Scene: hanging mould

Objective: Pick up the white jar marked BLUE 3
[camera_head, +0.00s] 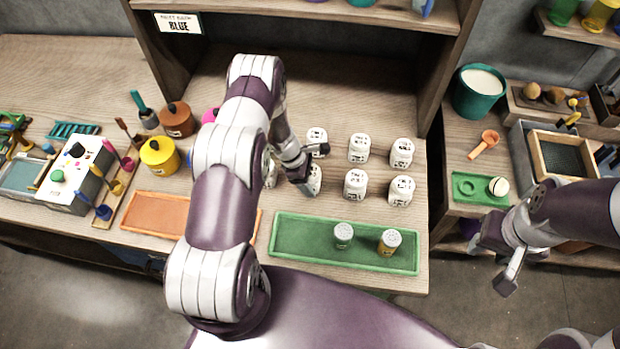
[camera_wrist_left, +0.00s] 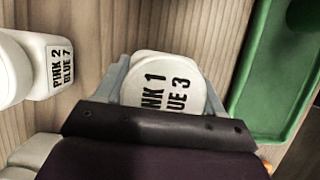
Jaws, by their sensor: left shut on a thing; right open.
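The white jar (camera_wrist_left: 172,88) between my left fingers reads "NK 1" and "UE 3" in the left wrist view, with the start of each line hidden. My left gripper (camera_wrist_left: 165,80) is shut on this jar, one finger on each side. In the head view my left gripper (camera_head: 310,168) is at the jar row, and the held jar (camera_head: 315,182) shows partly behind it. I cannot tell whether the jar is off the table. My right gripper (camera_head: 493,262) is open and empty, in front of the right-hand table.
Several other white jars (camera_head: 356,184) stand close to the right. A jar marked PINK 2, BLUE 7 (camera_wrist_left: 58,65) is beside the held one. A green tray (camera_head: 300,256) with two shakers lies in front. A shelf with a BLUE sign (camera_head: 178,23) stands behind.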

